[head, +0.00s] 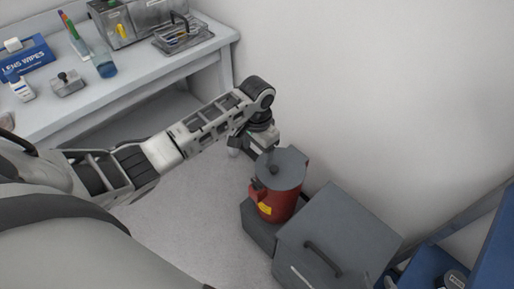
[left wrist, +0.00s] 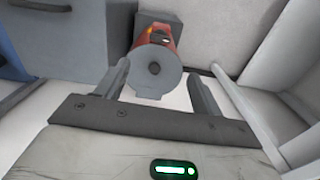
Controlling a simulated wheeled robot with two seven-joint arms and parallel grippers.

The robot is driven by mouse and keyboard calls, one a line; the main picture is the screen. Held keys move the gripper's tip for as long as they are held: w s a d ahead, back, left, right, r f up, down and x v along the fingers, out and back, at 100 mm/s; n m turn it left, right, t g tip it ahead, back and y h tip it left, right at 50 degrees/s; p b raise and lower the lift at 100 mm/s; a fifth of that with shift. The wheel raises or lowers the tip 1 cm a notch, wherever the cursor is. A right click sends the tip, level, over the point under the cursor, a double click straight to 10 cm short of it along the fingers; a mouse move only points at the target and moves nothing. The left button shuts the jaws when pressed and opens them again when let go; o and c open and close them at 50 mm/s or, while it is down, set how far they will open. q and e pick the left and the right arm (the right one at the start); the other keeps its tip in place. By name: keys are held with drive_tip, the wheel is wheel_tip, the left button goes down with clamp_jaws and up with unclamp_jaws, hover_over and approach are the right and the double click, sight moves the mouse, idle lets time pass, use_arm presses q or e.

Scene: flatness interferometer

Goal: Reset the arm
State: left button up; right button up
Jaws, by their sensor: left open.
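My left arm reaches across the head view from the left, and my left gripper (head: 256,148) points down beside the lid of a red can. In the left wrist view the two fingers of my left gripper (left wrist: 160,85) are apart, with nothing between them touching. The red can (head: 277,205) has a grey round lid with a small knob and a yellow label. It also shows beyond the fingertips in the left wrist view (left wrist: 157,62). My right gripper is in neither view.
The red can stands on a dark grey block (head: 258,229) next to a grey cabinet (head: 340,235) with a handle. A white bench (head: 120,92) holds a blue lens wipes box (head: 27,58), a blue bottle (head: 104,66) and a metal case (head: 133,22). A wall is close behind. Floor left of the can is clear.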

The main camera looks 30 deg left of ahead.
idle(0.3)
use_arm(q)
drive_tip(key=s+d+f+t+h, duration=0.2)
drive_tip(key=s+d+f+t, duration=0.2)
drive_tip(key=s+d+f, duration=0.35)
drive_tip(key=s+r+t, duration=0.1)
drive_tip(key=s+t, duration=0.2)
drive_tip(key=s, duration=0.2)
drive_tip(key=s+r+n+t, duration=0.1)
drive_tip(key=s+r+t, duration=0.1)
drive_tip(key=s+t, duration=0.1)
drive_tip(key=shift+s+a+r+n+h, duration=0.25)
drive_tip(key=shift+s+a+n+h, duration=0.05)
drive_tip(key=shift+s, duration=0.6)
